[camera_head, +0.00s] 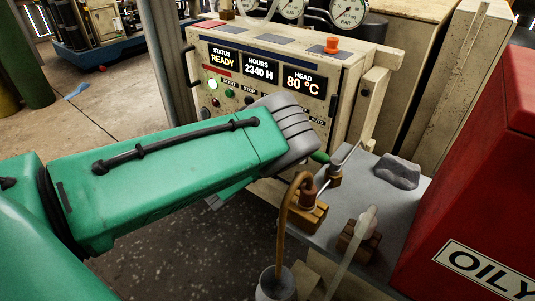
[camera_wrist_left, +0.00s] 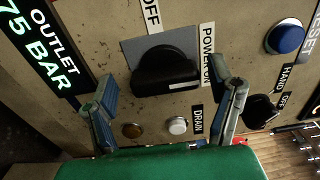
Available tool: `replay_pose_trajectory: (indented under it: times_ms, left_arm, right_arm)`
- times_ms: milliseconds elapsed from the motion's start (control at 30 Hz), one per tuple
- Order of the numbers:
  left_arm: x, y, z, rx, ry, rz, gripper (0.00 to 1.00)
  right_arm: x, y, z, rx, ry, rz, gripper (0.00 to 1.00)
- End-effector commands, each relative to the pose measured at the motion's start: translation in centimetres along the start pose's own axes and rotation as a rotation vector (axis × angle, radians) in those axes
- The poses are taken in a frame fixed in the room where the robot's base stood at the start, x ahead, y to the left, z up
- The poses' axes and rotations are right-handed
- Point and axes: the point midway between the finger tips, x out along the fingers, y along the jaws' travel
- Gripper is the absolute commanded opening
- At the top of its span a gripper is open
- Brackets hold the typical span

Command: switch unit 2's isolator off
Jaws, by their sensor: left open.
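The isolator is a black rotary knob (camera_wrist_left: 165,68) on a grey plate in the left wrist view. An OFF label (camera_wrist_left: 151,14) stands above it and a POWER ON label (camera_wrist_left: 207,55) to its right. Its grip bar lies across the picture, with a small pale mark near the POWER ON end. My left gripper (camera_wrist_left: 167,97) is open, one finger on each side of the knob; I cannot tell if they touch it. In the head view my left arm's wrist hides the knob and fingers. My right gripper is not in view. No unit number is readable.
The control panel (camera_head: 265,72) shows READY, 2340 H and 80 °C. Near the knob are an amber button (camera_wrist_left: 132,130), a white drain button (camera_wrist_left: 178,125), a blue reset button (camera_wrist_left: 285,37) and a small hand/off switch (camera_wrist_left: 261,110). A red OILY bin (camera_head: 480,190) stands at right.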

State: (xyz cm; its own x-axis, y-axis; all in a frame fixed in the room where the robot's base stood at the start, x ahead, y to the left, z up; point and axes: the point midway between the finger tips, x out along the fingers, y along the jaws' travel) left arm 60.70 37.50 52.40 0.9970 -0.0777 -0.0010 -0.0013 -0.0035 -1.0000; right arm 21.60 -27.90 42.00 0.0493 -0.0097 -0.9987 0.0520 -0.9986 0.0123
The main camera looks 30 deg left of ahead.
Motion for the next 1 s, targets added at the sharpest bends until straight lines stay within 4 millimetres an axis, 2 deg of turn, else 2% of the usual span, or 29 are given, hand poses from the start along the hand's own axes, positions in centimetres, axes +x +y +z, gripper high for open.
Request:
replay_pose_trajectory:
  times_ms: [100,367,467,500,533,1000]
  left_arm:
    - [0.6,-0.06,-0.04,0.001,0.001,-0.001,0.76]
    - [0.66,0.03,0.16,-0.003,0.0,0.0,0.76]
    - [0.65,0.04,0.16,-0.003,0.0,0.0,0.44]
    - [0.65,0.03,0.14,-0.003,0.0,0.0,0.3]
    - [0.65,0.03,0.13,-0.002,0.0,0.001,0.25]
    - [0.57,0.07,0.08,-0.082,0.0,0.005,0.25]
  right_arm:
    - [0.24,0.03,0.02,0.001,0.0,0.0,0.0]
    - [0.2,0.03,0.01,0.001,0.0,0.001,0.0]
    - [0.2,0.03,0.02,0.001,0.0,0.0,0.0]
    - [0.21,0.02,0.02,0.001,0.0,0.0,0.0]
    - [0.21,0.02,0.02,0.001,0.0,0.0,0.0]
    - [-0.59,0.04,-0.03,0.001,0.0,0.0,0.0]
